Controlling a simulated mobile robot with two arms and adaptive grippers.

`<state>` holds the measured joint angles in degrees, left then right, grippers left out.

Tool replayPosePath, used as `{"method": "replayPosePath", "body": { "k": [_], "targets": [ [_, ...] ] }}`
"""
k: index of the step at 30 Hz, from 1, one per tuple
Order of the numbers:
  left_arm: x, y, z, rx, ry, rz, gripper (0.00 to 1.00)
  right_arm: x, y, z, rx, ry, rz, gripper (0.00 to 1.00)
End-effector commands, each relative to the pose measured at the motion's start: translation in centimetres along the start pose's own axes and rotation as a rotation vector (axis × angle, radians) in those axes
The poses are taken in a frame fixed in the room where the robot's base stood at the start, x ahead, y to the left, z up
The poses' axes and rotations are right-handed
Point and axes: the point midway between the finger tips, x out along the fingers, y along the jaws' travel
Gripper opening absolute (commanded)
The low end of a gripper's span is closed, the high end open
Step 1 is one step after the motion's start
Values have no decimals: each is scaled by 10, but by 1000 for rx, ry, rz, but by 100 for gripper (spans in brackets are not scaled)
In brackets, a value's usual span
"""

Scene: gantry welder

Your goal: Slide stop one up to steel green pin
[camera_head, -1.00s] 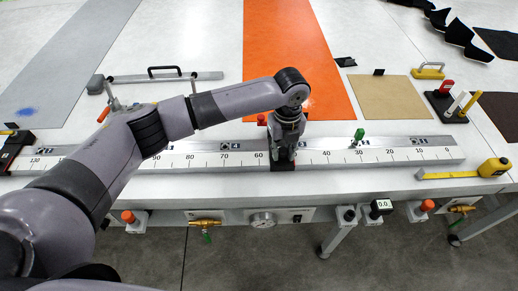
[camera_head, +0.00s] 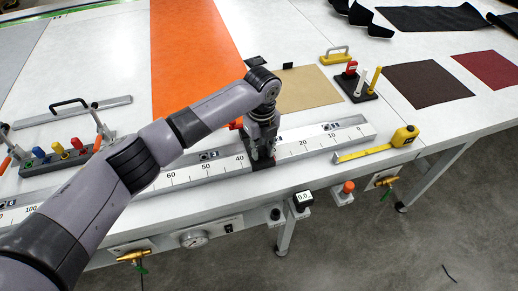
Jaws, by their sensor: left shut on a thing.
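The long pale measuring rail (camera_head: 345,137) with printed numbers runs along the table's front edge. My left gripper (camera_head: 262,155) points down over the rail between the 40 and 20 marks. It is shut on stop one, a dark block (camera_head: 262,165) whose lower front shows below the fingers. The steel green pin is mostly or wholly hidden behind my gripper. I cannot tell whether the stop touches it. My right gripper is out of view.
A yellow tape measure (camera_head: 404,136) lies right of the rail's end. A black stand with red, white and yellow pegs (camera_head: 360,88) stands behind. A tan sheet (camera_head: 310,88) lies behind my gripper. A yellow handle (camera_head: 338,55) is farther back. A counter box (camera_head: 303,199) hangs on the front edge.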

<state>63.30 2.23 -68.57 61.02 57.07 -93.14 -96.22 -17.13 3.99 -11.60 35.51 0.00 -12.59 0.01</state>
Motion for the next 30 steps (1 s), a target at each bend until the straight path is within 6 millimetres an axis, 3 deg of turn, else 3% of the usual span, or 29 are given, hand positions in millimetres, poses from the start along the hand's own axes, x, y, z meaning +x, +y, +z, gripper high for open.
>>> {"method": "replayPosePath", "body": {
  "k": [6, 7, 16, 25, 30],
  "targets": [
    [-2, -2, 0, 1, -2, -8, 0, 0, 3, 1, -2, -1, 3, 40],
    [-2, -2, 0, 1, -2, -7, 24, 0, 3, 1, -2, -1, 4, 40],
    [-1, -1, 0, 0, -1, -3, 44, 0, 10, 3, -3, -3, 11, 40],
    [-2, 0, 0, 0, -1, -2, 44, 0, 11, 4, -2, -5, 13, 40],
    [-18, -1, 1, 1, -2, -4, 44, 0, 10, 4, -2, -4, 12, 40]
  ]
}}
